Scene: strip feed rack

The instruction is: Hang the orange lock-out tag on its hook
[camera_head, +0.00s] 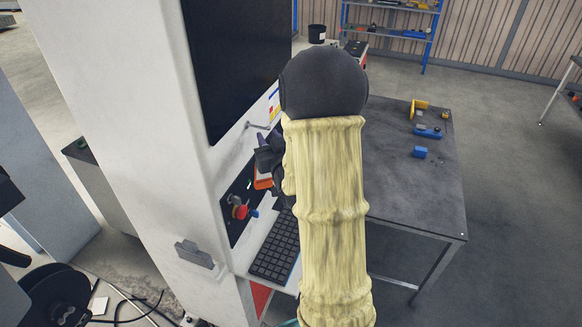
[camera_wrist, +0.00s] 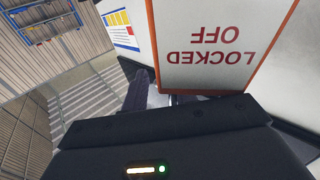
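The orange lock-out tag (camera_head: 263,183) shows in the head view just below my gripper (camera_head: 267,158), close to the white cabinet's front. In the wrist view the tag (camera_wrist: 215,50) is large, with a white face, orange edges and "LOCKED OFF" upside down. Its near edge lies at the dark fingers of my gripper (camera_wrist: 160,97), which look shut on it. The exact grip is partly hidden by the gripper body. A small metal hook (camera_head: 257,126) sticks out of the cabinet below the dark screen, up and left of my gripper. The tag appears apart from it.
The white cabinet (camera_head: 130,110) carries a dark screen (camera_head: 235,60), a control panel with a red knob (camera_head: 238,210) and a keyboard (camera_head: 275,252). A dark table (camera_head: 400,175) with blue and yellow parts stands at right. My arm hides the middle.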

